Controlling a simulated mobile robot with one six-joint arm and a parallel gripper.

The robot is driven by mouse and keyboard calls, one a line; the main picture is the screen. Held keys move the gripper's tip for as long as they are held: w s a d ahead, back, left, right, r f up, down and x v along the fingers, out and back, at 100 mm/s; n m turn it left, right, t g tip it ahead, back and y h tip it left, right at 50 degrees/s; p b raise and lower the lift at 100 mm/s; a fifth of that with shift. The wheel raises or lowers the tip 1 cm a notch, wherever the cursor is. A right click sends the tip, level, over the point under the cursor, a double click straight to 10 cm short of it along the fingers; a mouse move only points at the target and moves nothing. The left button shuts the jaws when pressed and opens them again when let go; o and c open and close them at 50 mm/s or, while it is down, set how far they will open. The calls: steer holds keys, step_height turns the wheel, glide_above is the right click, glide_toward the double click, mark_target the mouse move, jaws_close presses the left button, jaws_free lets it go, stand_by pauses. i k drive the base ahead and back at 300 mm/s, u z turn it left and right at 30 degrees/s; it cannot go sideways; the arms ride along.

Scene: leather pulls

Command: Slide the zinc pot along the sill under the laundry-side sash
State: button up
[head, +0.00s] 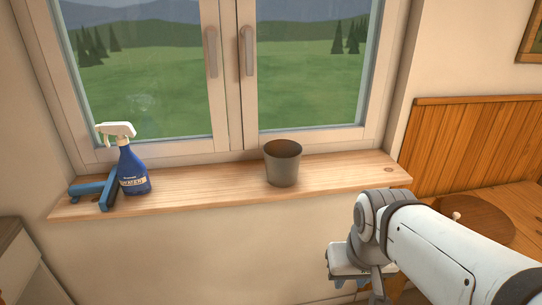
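The grey zinc pot (283,166) stands upright on the wooden window sill (225,186), below the right sash (315,70) and a little right of the middle frame. It looks empty from here, though its bottom is hidden. The left sash (140,75) is shut, as is the right one. Nothing in the view marks which sash is the laundry-side one. My gripper (374,288) is at the bottom right, below and in front of the sill, apart from the pot. Its fingers are mostly hidden or cut off, so its opening cannot be told.
A blue spray bottle (132,171) with a white head and a blue squeegee-like tool (98,190) occupy the sill's left end. The sill is bare between them and the pot, and right of the pot. Wood panelling (470,145) and a round wooden board (475,222) are at right.

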mark_target(282, 164)
steer(key=u, duration=0.3)
steer(key=i, duration=1)
steer(key=u, duration=0.4)
steer(key=k, duration=1.25)
steer(key=z, duration=0.35)
steer(key=i, duration=1)
